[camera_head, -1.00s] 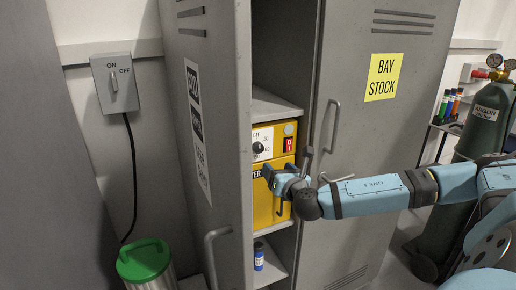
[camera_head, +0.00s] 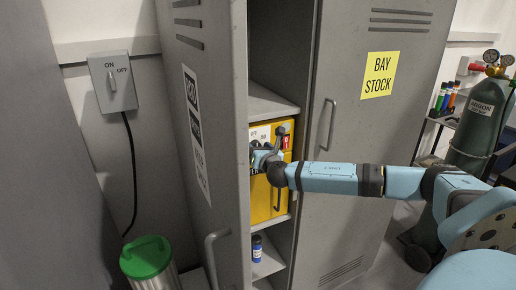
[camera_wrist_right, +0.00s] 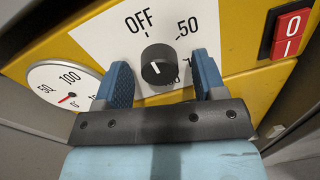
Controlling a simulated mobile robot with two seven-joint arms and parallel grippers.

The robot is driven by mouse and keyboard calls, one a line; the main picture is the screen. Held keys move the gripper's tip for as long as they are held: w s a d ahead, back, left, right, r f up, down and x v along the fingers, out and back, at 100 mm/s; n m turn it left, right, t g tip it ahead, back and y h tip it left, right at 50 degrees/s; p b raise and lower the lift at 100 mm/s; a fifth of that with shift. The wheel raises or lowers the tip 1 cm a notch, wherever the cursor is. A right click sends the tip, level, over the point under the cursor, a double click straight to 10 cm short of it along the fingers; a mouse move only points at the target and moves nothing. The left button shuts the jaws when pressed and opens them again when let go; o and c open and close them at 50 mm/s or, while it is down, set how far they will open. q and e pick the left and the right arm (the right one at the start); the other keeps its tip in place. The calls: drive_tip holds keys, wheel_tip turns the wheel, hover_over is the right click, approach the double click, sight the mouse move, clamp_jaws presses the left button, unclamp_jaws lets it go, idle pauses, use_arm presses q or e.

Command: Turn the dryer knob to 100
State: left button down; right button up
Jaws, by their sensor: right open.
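The yellow dryer (camera_head: 262,203) stands on a shelf inside the open locker. Its black round knob (camera_wrist_right: 158,66) shows in the right wrist view on a white dial plate (camera_wrist_right: 105,38) marked OFF and 50, with further numbers partly hidden by my gripper. A small white mark shows on the knob's face, but its exact setting is hard to tell. My right gripper (camera_wrist_right: 161,70) is open, with one blue finger on each side of the knob and gaps between. In the head view the right gripper (camera_head: 262,156) covers the knob. My left gripper is out of view.
A round gauge (camera_wrist_right: 62,88) with a red needle is left of the knob, and a red and black rocker switch (camera_wrist_right: 289,32) is right. Locker doors (camera_head: 205,130) flank the dryer closely. A blue bottle (camera_head: 257,248) stands on the shelf below.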

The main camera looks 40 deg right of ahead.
drive_tip(key=shift+c, duration=0.4)
drive_tip(key=c, duration=0.8)
drive_tip(key=shift+c, duration=0.2)
